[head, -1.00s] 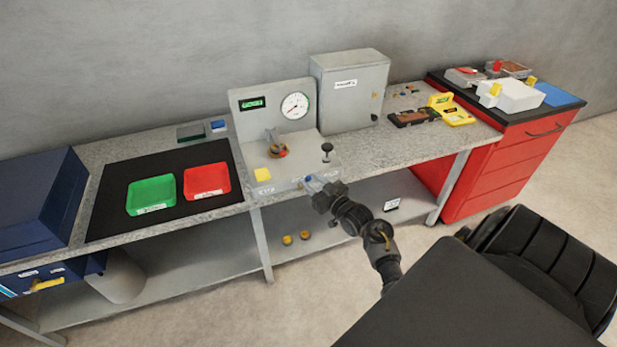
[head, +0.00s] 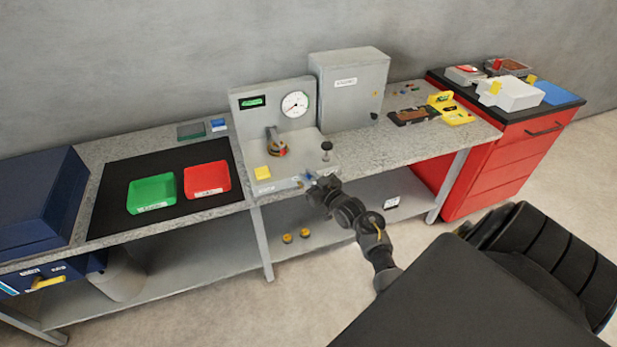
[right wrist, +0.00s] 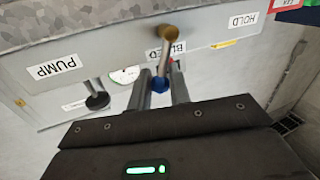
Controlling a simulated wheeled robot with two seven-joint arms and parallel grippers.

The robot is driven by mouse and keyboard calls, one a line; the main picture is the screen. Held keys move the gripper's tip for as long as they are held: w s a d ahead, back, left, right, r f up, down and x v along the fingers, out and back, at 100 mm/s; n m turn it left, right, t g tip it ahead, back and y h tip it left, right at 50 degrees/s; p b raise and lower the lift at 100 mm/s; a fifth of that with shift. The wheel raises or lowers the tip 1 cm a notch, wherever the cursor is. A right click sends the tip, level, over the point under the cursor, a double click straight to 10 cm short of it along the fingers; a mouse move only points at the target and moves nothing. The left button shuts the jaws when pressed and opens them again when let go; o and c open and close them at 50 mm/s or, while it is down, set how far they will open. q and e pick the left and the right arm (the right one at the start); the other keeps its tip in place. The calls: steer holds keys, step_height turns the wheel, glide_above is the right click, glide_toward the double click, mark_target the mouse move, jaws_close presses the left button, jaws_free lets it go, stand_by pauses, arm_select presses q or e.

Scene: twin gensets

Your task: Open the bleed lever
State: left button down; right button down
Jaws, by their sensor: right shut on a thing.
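The bleed lever (right wrist: 164,60) shows in the right wrist view as a short arm running from a brass pivot to a blue tip, beside a partly hidden "BLEED" label. My right gripper (right wrist: 161,88) is shut on the lever at its blue tip, one finger on each side. In the head view my right gripper (head: 313,181) is at the front edge of the grey test stand (head: 285,170) and hides most of the lever. My left gripper is not in view.
A grey cabinet (head: 349,90) stands behind. Green (head: 151,194) and red (head: 207,180) trays lie on a black mat at left.

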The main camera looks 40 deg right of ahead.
steer(key=shift+a+r+n, duration=0.2)
steer(key=shift+r+n, duration=0.1)
steer(key=shift+n, duration=0.2)
steer(key=shift+w+a+f+n+g+p, duration=0.1)
steer(key=shift+w+a+n+g+p, duration=0.1)
steer(key=shift+n+g+p, duration=0.25)
steer(key=c, duration=1.3)
jaws_free()
steer(key=shift+c, duration=0.2)
steer(key=s+b, duration=0.1)
steer(key=s, duration=1)
steer(key=shift+a+r+b, duration=0.2)
steer(key=shift+r+b, duration=0.15)
